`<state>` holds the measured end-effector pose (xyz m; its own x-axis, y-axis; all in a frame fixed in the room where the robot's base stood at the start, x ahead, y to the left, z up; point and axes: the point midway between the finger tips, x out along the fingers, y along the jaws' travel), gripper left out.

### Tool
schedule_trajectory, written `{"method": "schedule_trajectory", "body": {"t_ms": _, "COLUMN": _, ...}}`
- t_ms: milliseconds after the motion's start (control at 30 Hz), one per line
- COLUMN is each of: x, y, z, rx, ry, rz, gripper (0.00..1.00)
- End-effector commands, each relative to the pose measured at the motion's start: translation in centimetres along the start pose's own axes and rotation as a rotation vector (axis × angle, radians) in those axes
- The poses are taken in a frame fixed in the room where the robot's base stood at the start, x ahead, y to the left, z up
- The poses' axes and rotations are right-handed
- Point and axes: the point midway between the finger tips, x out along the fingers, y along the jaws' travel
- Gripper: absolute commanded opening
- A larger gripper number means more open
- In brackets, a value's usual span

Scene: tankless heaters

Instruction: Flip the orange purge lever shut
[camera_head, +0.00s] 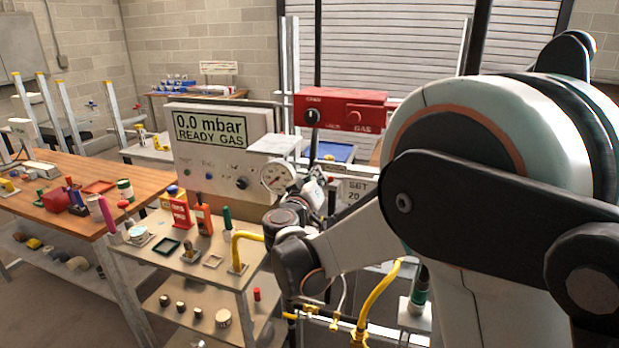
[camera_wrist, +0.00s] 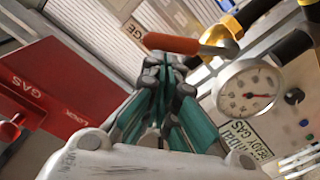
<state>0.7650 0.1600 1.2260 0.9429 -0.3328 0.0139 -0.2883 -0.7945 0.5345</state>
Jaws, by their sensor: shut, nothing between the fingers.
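The orange purge lever (camera_wrist: 172,43) shows in the wrist view at the top centre, lying nearly level across the picture. Its metal end joins a brass fitting (camera_wrist: 228,25) on a dark pipe. My gripper (camera_wrist: 170,66) is shut and empty, with its teal-lined fingers pointing up the picture. Its fingertips appear just below the lever's handle; I cannot tell whether they touch it. In the head view my arm and wrist hide the lever, and my gripper (camera_head: 318,186) shows only in part, right of the gauge.
The round pressure gauge (camera_wrist: 248,92) is close on the right; it also shows in the head view (camera_head: 277,177). A red gas box (camera_wrist: 45,85) is on the left. The display panel (camera_head: 225,150) reads 0.0 mbar, READY GAS. A cluttered bench (camera_head: 150,262) stands in front.

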Motion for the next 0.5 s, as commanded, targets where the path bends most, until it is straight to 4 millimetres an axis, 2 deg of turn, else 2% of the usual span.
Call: {"method": "schedule_trajectory", "body": {"t_ms": 500, "x": 0.0, "y": 0.8, "z": 3.7, "rx": 0.439, "ry": 0.0, "rz": 0.008, "gripper": 0.0}}
